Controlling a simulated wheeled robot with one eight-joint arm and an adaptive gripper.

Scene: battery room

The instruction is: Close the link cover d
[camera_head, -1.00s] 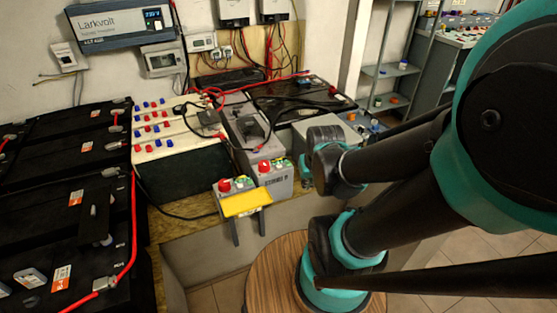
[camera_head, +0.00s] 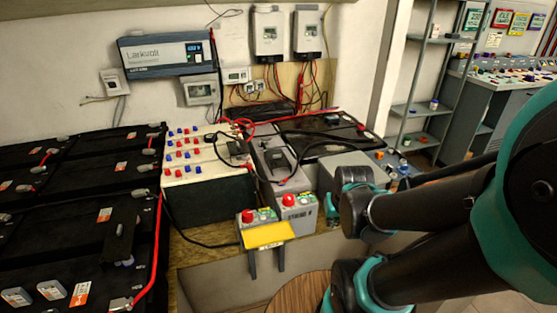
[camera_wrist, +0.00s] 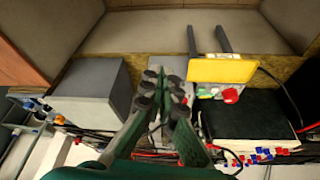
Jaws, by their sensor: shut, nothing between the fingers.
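Several black batteries with small link parts on top fill the left of the head view. On the front one a black flap (camera_head: 120,242) stands raised, and small grey covers (camera_head: 52,290) lie near the front edge. I see no readable letter, so I cannot tell which is link cover d. My gripper (camera_wrist: 166,90) is shut and empty in the wrist view, over the bench with the grey box and yellow plate, well to the right of these batteries. In the head view my arm hides most of it.
The yellow plate (camera_head: 266,235) has two dark legs and sits before grey units with red knobs (camera_head: 289,200). A grey box (camera_head: 352,172) and a block with red and blue terminals (camera_head: 198,152) stand nearby. Red cable (camera_head: 156,255) runs along the batteries. A round wooden top (camera_head: 300,290) is below.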

